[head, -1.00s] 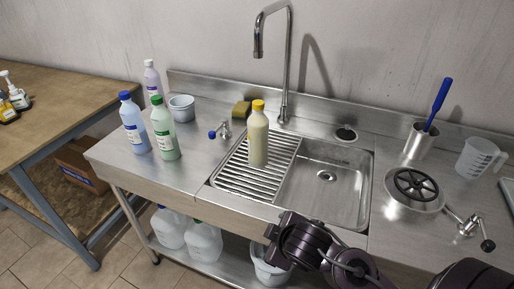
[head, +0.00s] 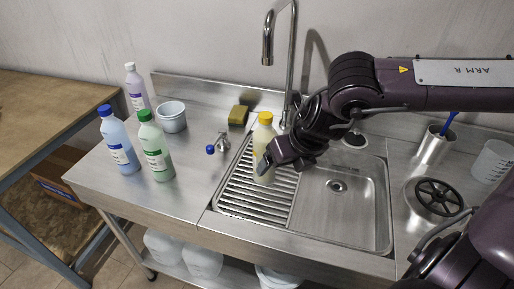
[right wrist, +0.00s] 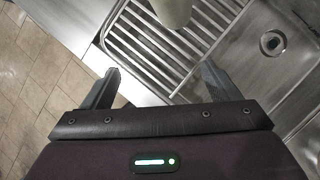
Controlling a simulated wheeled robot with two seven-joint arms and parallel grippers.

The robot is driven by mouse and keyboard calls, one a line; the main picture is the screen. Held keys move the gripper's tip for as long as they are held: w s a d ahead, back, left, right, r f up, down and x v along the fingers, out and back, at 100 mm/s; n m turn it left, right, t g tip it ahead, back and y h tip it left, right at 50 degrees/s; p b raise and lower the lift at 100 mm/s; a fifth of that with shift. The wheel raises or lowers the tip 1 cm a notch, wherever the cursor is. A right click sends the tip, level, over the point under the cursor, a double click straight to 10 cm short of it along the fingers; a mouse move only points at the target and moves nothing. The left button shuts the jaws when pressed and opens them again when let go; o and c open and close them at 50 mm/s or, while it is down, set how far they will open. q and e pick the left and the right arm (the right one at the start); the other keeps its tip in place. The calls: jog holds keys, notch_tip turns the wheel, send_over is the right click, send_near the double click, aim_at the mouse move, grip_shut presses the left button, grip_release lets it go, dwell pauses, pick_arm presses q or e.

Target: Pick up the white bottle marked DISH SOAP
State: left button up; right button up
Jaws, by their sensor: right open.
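A pale cream bottle with a yellow cap (head: 264,131) stands upright on the ribbed drainboard left of the sink basin; no label is readable on it. Its lower part also shows at the top of the right wrist view (right wrist: 172,10). My right gripper (head: 266,164) is at the bottle's right front side in the head view and covers part of it. In the wrist view its two fingers (right wrist: 158,76) are spread, with nothing between them, and the bottle lies ahead of the fingertips. My left gripper is out of view.
Blue (head: 119,142), green-capped (head: 156,148) and pale purple (head: 137,90) bottles stand at the counter's left, near a small bucket (head: 171,117). A sponge (head: 239,115) and tall faucet (head: 267,45) are behind the drainboard. The basin (head: 335,215) is empty.

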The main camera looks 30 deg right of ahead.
aim_at(264, 128)
jog(key=shift+n+g+h, duration=0.4)
jog(key=shift+h, duration=0.1)
jog(key=w+d+p, duration=0.1)
jog(key=w, duration=0.3)
jog(key=w+r+p, duration=0.1)
jog(key=w, duration=0.3)
jog(key=w+d+p, duration=0.1)
jog(key=w, duration=0.3)
jog(key=shift+d+r+p, duration=0.3)
jog(key=shift+r+p, duration=0.05)
jog(key=shift+r, duration=0.05)
jog(key=shift+f+p, duration=0.3)
jog(key=shift+f, duration=0.3)
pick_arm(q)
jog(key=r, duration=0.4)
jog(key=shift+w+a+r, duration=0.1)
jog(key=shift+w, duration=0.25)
pick_arm(e)
jog(key=c, duration=1.7)
jog(key=shift+w, duration=0.1)
grip_shut()
jog(key=shift+r, duration=0.15)
